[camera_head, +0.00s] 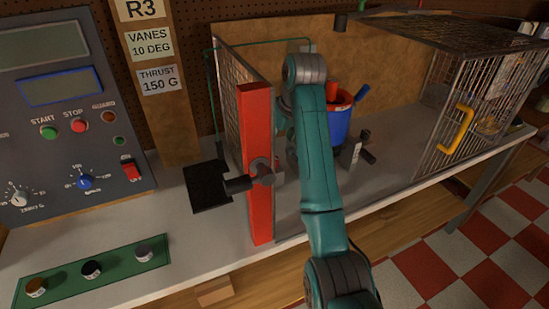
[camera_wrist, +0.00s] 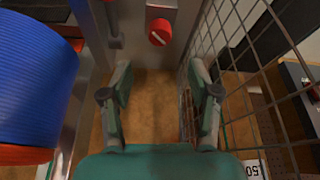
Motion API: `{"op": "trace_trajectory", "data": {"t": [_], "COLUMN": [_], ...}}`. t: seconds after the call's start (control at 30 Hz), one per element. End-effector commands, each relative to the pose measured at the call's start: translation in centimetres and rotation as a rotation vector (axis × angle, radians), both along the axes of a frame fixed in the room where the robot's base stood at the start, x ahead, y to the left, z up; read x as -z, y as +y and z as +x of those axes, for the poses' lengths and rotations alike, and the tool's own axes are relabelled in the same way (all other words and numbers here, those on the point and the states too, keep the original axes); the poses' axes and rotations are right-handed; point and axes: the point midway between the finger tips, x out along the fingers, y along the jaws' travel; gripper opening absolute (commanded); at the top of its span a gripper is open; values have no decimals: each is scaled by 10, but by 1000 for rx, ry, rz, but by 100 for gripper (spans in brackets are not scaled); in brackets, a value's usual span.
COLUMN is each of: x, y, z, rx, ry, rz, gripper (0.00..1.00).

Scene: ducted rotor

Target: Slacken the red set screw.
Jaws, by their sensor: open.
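The red set screw (camera_wrist: 160,32) shows in the wrist view as a small red round head with a pale slot across it, set on a grey metal part near the top. My gripper (camera_wrist: 162,78) is open and empty. Its two fingers stand apart below the screw in the picture, with a gap between them and the screw. The ducted rotor's blue ribbed body (camera_wrist: 38,80) with a red rim fills the left of the wrist view. In the head view the blue duct (camera_head: 335,125) stands behind my teal arm, which hides my gripper and the screw.
A wire mesh panel (camera_wrist: 262,60) runs close along the right of my gripper. In the head view a red post (camera_head: 254,160) edges the mesh guard left of my arm. The open cage door (camera_head: 480,110) with its yellow handle (camera_head: 457,128) is at right. A control panel (camera_head: 60,110) stands left.

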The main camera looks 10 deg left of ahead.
Motion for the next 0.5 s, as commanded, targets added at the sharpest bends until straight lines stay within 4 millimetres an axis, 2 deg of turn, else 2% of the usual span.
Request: {"op": "trace_trajectory", "data": {"t": [0.1,0.27,0.5], "x": [-3,-1,30], "y": [0,0,7], "z": [-6,-7,3], "rx": [108,154,153], "ry": [-11,-13,-10], "rz": [17,26,25], "gripper": [61,61,61]}}
